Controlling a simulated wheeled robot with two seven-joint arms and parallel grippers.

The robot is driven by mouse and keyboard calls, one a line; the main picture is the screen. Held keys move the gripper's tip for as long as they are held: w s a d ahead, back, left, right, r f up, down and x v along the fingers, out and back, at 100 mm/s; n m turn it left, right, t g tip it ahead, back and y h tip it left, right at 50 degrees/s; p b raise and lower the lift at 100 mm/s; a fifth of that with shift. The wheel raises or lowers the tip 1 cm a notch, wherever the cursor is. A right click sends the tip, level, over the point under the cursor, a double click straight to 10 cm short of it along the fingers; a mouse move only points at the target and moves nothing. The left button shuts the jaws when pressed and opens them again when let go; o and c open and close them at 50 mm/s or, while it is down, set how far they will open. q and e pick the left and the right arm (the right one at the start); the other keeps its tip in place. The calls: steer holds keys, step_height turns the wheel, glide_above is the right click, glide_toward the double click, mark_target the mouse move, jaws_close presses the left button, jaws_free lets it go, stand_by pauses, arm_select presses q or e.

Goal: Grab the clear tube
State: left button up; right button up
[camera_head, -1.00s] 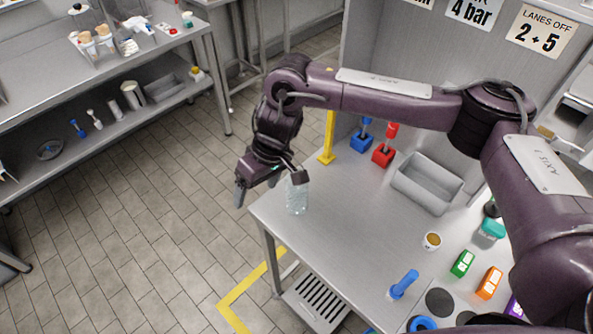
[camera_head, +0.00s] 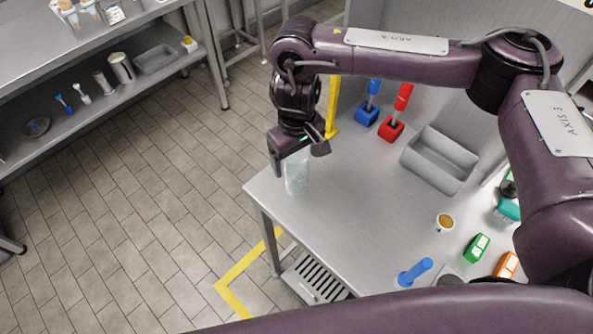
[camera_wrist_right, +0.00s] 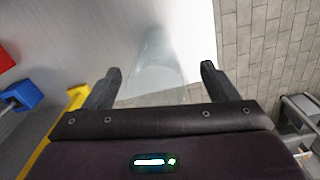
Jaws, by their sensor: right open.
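The clear tube (camera_head: 296,178) stands upright on the grey table near its left corner. In the right wrist view the see-through tube (camera_wrist_right: 158,62) lies between the two dark fingers, with a gap on each side. My right gripper (camera_head: 298,162) is open, its fingers at the upper part of the tube; it also shows in the right wrist view (camera_wrist_right: 160,72). The gripper partly hides the tube's top in the head view. My left gripper is not in view.
A yellow post (camera_head: 333,108) rises close behind the gripper.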

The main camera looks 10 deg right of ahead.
steer(key=shift+w+d+f+p, duration=0.1)
steer(key=shift+f+p, duration=0.35)
steer(key=shift+f, duration=1.75)
steer(key=c, duration=1.1)
steer(key=shift+o, duration=0.2)
steer(key=shift+r, duration=0.1)
